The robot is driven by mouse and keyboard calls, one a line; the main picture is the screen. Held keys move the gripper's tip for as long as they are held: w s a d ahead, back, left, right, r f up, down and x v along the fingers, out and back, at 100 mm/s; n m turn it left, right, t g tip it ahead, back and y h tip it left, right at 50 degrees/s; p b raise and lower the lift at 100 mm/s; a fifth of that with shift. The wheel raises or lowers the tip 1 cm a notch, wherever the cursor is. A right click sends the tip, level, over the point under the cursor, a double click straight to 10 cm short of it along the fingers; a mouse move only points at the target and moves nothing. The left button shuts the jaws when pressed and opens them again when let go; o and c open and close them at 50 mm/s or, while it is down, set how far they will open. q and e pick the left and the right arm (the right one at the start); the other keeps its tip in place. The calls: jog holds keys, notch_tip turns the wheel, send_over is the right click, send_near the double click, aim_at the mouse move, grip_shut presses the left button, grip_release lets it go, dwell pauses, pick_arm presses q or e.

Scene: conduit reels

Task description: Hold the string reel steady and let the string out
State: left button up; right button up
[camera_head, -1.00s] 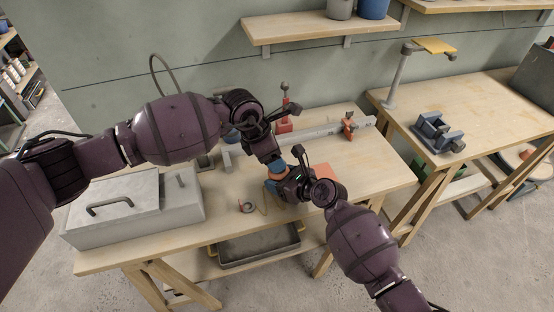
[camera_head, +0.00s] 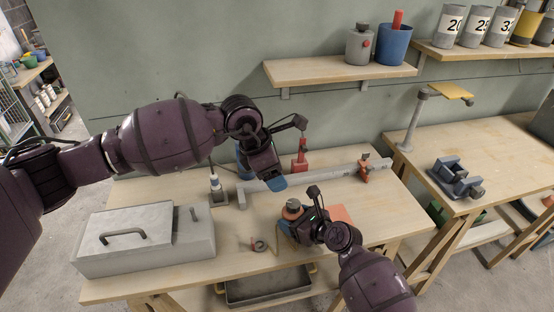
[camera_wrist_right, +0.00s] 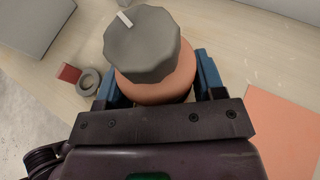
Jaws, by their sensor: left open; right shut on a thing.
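The string reel appears to be the round orange body with a grey faceted knob (camera_head: 293,205) on the work table; the wrist view shows its knob (camera_wrist_right: 142,45) with a white mark on top. My right gripper (camera_head: 293,226) is shut around the orange body, its blue fingers (camera_wrist_right: 158,85) on either side below the knob. My left gripper (camera_head: 274,184) is open and empty, above and behind the reel, apart from it. I can make out no string in either view.
A long grey rail (camera_head: 310,176) with red clamps lies behind the reel. A grey lidded box (camera_head: 145,238) stands at left. A small grey ring (camera_head: 259,246) and an orange sheet (camera_head: 341,214) lie near the reel. A shelf (camera_head: 340,70) hangs above.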

jog(key=o, duration=1.1)
